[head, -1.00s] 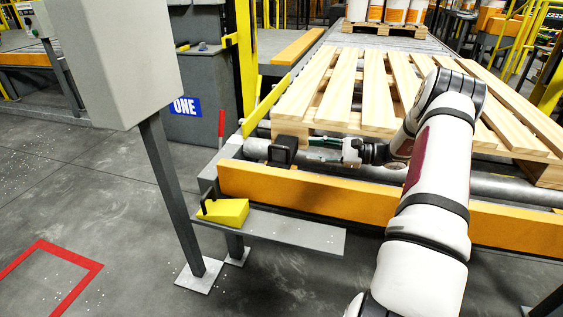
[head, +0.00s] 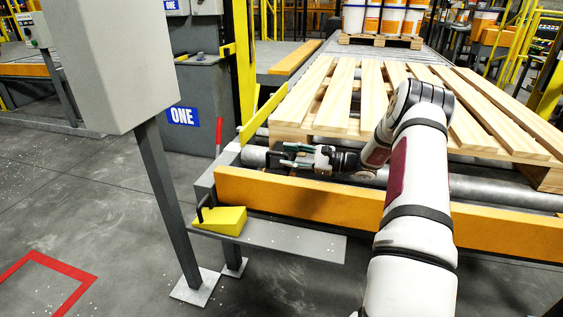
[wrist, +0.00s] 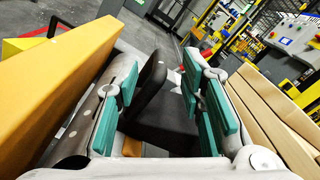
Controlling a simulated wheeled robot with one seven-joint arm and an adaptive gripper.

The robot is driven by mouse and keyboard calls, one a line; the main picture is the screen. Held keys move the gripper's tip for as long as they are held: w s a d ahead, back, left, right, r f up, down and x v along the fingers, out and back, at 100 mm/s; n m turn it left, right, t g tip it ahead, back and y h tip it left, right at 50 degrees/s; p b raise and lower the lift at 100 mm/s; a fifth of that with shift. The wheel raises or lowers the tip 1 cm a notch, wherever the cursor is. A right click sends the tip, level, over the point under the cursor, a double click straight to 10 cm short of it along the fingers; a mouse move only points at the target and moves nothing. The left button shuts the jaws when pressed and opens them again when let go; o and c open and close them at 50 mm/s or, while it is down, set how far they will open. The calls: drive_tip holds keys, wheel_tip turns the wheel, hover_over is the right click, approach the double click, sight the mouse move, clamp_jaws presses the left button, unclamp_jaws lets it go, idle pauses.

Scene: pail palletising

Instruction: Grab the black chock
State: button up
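The black chock (wrist: 165,118) is a dark block with a raised upright plate, between the two green-padded fingers of my gripper (wrist: 162,95) in the wrist view. The fingers are spread, one on each side of it, with a gap beside the upright plate; contact lower down is hard to judge. In the head view the chock (head: 277,163) is a small dark shape on the roller at the conveyor's near left end, beside the wooden pallet (head: 345,95). My gripper (head: 292,155) reaches over it from the right and partly hides it.
An orange rail (head: 330,205) runs along the conveyor's near edge. A yellow chock (head: 221,220) with a dark handle sits on the grey shelf (head: 290,240) below it. A grey box on a post (head: 168,200) stands at left. Loaded pails (head: 385,18) stand on a far pallet.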

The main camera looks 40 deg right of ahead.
sight(284, 154)
drive_tip(key=x, duration=0.4)
drive_tip(key=shift+b, duration=0.4)
drive_tip(key=shift+c, duration=0.3)
clamp_jaws()
drive_tip(key=shift+r, duration=0.1)
wheel_tip(284, 154, up, 18)
drive_tip(key=p, duration=0.5)
